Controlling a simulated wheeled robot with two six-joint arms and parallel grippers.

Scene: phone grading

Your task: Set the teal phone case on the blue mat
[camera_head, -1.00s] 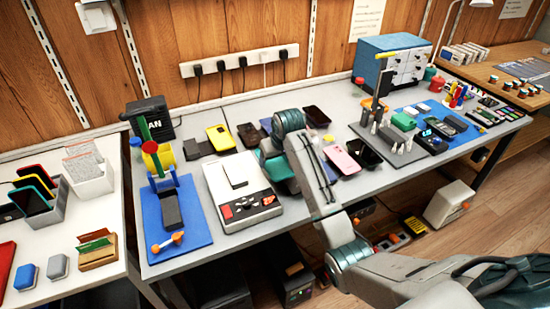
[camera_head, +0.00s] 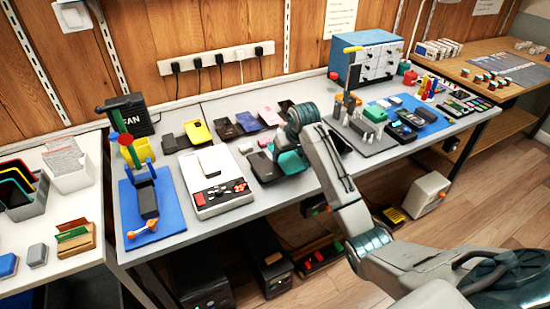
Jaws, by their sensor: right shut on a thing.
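My right gripper (camera_head: 289,150) hangs over the middle of the grey bench, mostly hidden by its own wrist. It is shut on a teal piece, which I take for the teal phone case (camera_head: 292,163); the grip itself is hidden. One blue mat (camera_head: 176,209) lies at the bench's left end, with a blue clamp stand and a dark block on it. Another blue mat (camera_head: 431,128) lies at the right, with dark devices on it. My left gripper is not in view.
A white device with red buttons (camera_head: 217,186) stands between the left mat and my gripper. A yellow phone (camera_head: 198,131) and several dark phones lie behind. A grey tool holder (camera_head: 365,140) stands right of my arm. A case rack (camera_head: 30,203) is on the left table.

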